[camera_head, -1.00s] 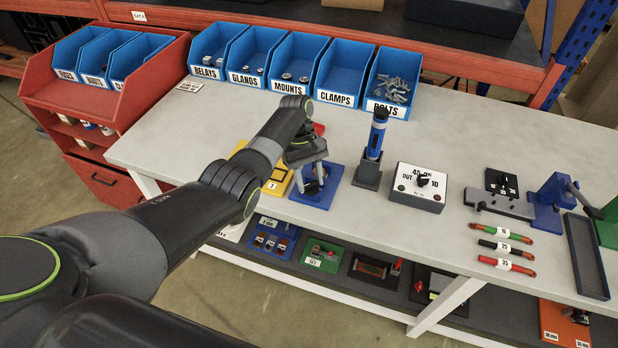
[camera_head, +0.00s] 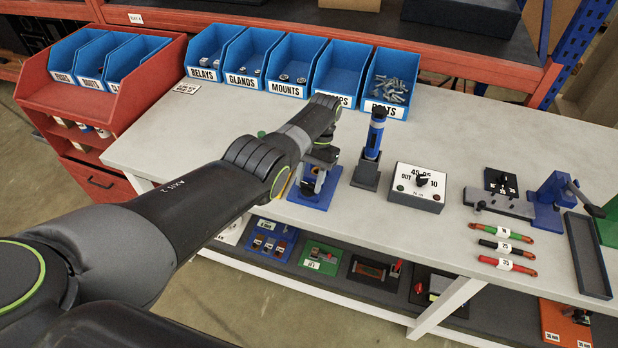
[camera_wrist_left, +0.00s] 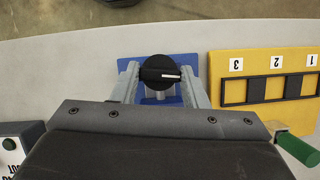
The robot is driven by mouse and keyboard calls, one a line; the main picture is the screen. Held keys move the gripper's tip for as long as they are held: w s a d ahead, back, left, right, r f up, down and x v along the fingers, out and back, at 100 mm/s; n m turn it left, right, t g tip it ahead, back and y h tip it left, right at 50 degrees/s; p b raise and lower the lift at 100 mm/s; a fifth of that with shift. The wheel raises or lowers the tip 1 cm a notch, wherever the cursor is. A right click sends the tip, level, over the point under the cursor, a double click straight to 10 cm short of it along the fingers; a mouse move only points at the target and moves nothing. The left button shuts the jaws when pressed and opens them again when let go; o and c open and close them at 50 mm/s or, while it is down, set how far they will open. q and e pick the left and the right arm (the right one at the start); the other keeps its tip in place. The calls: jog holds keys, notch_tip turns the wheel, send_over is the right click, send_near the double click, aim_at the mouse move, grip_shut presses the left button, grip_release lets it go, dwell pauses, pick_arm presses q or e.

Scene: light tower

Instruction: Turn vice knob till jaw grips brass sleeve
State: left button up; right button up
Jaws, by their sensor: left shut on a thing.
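The blue vice base (camera_head: 318,201) stands near the front edge of the bench, left of the blue-and-black tool in its stand. My left gripper (camera_head: 318,160) is over it, seen from the side and partly hidden by my arm. In the left wrist view, the gripper (camera_wrist_left: 160,76) is shut on the round black vice knob (camera_wrist_left: 160,70), a finger on each side. A white line on the knob points right. The blue base (camera_wrist_left: 184,64) shows behind it. I cannot make out the brass sleeve or jaw clearly. My right gripper is out of view.
A yellow board numbered 1 to 3 (camera_wrist_left: 265,80) lies close beside the vice, with a green handle (camera_wrist_left: 298,149) near it. The blue tool stand (camera_head: 366,174) and a grey dial box (camera_head: 417,188) stand to the right. Blue bins (camera_head: 287,85) line the back.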

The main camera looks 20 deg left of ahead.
pick_arm(q)
jog(key=m, duration=0.1)
jog(key=m+y+p, duration=0.1)
jog(key=shift+d+r+m, duration=0.1)
jog(key=shift+r+m, duration=0.15)
jog(key=shift+m, duration=0.15)
jog(key=m+t+y+p, duration=0.1)
jog(key=m+p, duration=0.1)
jog(key=shift+d+m, duration=0.1)
jog(key=shift+m, duration=0.3)
jog(key=m+t+p, duration=0.1)
jog(key=m+p, duration=0.1)
jog(key=m, duration=0.1)
jog(key=shift+y+p, duration=0.3)
jog(key=shift+y, duration=0.1)
jog(key=shift+f+m+t+p, duration=0.1)
jog(key=shift+m+t+p, duration=0.2)
jog(key=shift+m+p, duration=0.6)
jog(key=o, duration=1)
jog(key=shift+s+f, duration=0.1)
